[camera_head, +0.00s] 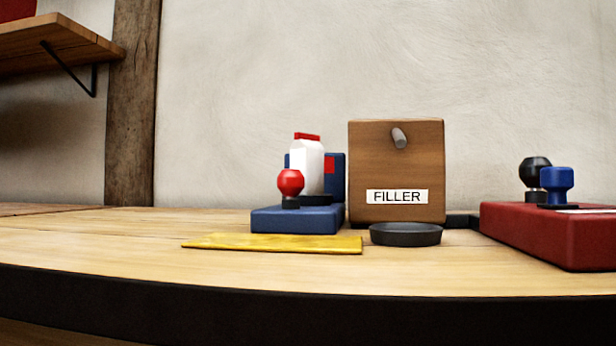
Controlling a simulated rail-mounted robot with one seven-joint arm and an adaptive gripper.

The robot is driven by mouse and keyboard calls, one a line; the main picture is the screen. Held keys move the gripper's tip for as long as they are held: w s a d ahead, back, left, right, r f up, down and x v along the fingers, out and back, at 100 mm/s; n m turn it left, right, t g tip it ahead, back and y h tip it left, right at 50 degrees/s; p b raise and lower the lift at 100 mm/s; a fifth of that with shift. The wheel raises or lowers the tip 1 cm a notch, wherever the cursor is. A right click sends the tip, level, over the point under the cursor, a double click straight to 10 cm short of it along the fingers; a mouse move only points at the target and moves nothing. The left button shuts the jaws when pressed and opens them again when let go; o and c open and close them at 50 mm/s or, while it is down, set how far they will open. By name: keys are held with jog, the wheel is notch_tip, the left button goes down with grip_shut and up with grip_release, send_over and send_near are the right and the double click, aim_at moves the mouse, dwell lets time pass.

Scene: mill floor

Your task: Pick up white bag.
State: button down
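A white bag (310,165) with a red top stands upright towards the back of the table. It is just behind a red round knob (291,182) on a dark collar, which sits on a blue block (297,220). The knob and block hide the bag's lower part. A taller blue panel (337,180) with a red patch rises beside and behind the bag. I cannot tell exactly what the bag rests on. My gripper is not in view.
A wooden box labelled FILLER (370,170) stands right of the bag, with a dark round dish (405,234) in front. A yellow flat piece (270,243) lies in front of the blue block. A red case (550,240) with black and blue knobs is at right. The left table (90,240) is clear.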

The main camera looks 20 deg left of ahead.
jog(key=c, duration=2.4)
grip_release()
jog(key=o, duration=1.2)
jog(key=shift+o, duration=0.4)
